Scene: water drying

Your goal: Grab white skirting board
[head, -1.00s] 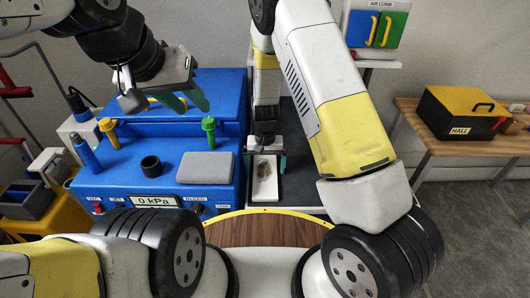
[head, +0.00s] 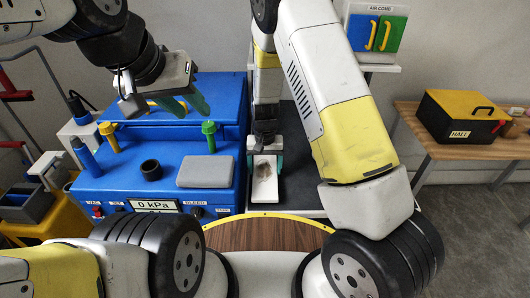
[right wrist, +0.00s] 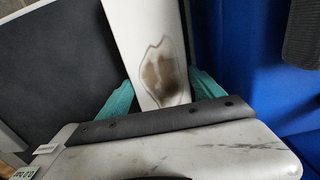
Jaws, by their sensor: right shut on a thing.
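The white skirting board (head: 265,185) has a brown stain and lies next to the blue machine. It also shows in the right wrist view (right wrist: 128,30), running up from between the green fingers, stain facing the camera. My right gripper (head: 265,158) is over the board, with its green fingers on either side of it; the right wrist view shows the fingers (right wrist: 162,92) against the board's two edges. It is shut on the board. Whether the board touches the dark surface beneath is unclear. My left gripper (head: 193,101) hangs open and empty above the blue machine.
The blue machine (head: 170,165) carries a grey pad (head: 205,170), a black cup (head: 151,169) and green, yellow and blue valves. A wooden table (head: 450,145) with a black and yellow toolbox (head: 462,117) stands at the right. A round wooden top (head: 268,235) lies in front.

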